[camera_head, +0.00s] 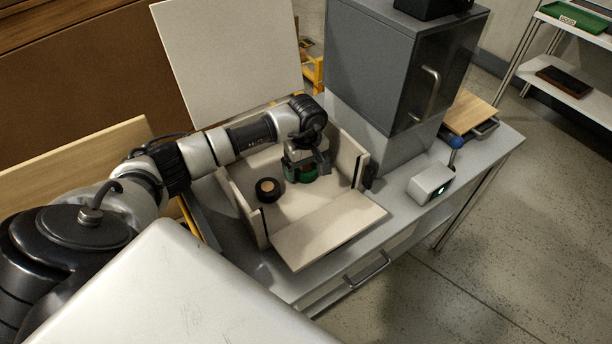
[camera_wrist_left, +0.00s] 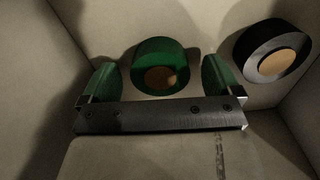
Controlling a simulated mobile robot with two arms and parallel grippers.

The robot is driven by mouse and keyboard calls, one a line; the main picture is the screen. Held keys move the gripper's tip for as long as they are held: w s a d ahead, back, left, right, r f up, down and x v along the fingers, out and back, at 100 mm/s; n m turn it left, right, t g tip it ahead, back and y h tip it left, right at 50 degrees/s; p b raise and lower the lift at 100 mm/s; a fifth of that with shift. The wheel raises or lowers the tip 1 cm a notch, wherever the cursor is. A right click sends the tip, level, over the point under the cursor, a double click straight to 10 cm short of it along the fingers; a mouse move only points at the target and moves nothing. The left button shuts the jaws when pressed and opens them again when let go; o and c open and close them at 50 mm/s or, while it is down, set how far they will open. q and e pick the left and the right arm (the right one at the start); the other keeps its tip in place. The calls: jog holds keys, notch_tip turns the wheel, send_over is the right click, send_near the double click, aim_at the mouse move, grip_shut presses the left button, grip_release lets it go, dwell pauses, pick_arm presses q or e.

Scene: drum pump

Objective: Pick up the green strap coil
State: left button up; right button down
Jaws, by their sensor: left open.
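The green strap coil (camera_head: 303,172) is inside an open cream box (camera_head: 325,238), partly hidden under my left gripper (camera_head: 306,168) in the head view. In the left wrist view the green coil (camera_wrist_left: 161,66), with a tan core, lies between and just beyond the two green fingertips of my left gripper (camera_wrist_left: 161,80). The fingers are wide apart and hold nothing. Whether they touch the coil cannot be told. My right gripper is not in view.
A black coil with a tan core (camera_head: 268,189) lies in the box, left of the green one; it also shows in the wrist view (camera_wrist_left: 273,50). Box walls stand close around. A grey cabinet (camera_head: 375,65) and a small silver device (camera_head: 431,184) stand on the bench.

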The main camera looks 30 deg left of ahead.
pick_arm(q)
jog(key=shift+f, duration=0.55)
jog(key=shift+r, duration=0.1)
jog(key=shift+c, duration=0.7)
jog(key=c, duration=0.9)
